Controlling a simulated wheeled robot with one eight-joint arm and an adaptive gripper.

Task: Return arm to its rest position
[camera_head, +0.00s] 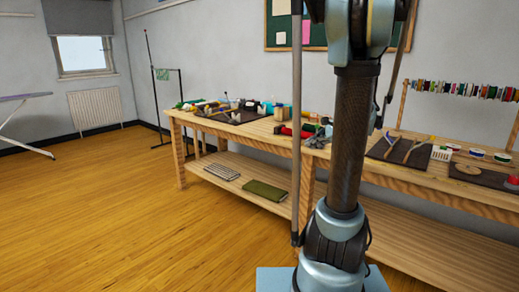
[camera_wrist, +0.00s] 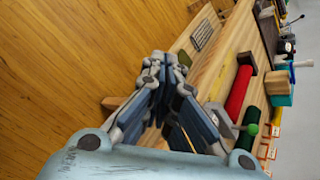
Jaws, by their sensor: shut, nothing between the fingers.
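My gripper (camera_wrist: 166,62) shows in the wrist view with its two fingers together and nothing between them. Past its tips lie the wooden floor and the edge of the workbench (camera_wrist: 222,72). A red roll (camera_wrist: 238,92) and a dark green roll (camera_wrist: 248,128) lie on the bench to its right, apart from the fingers. In the head view my arm rises upright in front of the bench (camera_head: 240,133) and hides part of its middle. I cannot make out the gripper clearly there.
The bench holds craft items, dark mats (camera_head: 398,149), a white basket (camera_head: 441,153) and a rack of thread spools (camera_head: 460,90). A green folded item (camera_head: 265,190) and a slatted grey item (camera_head: 222,172) lie on the lower shelf.

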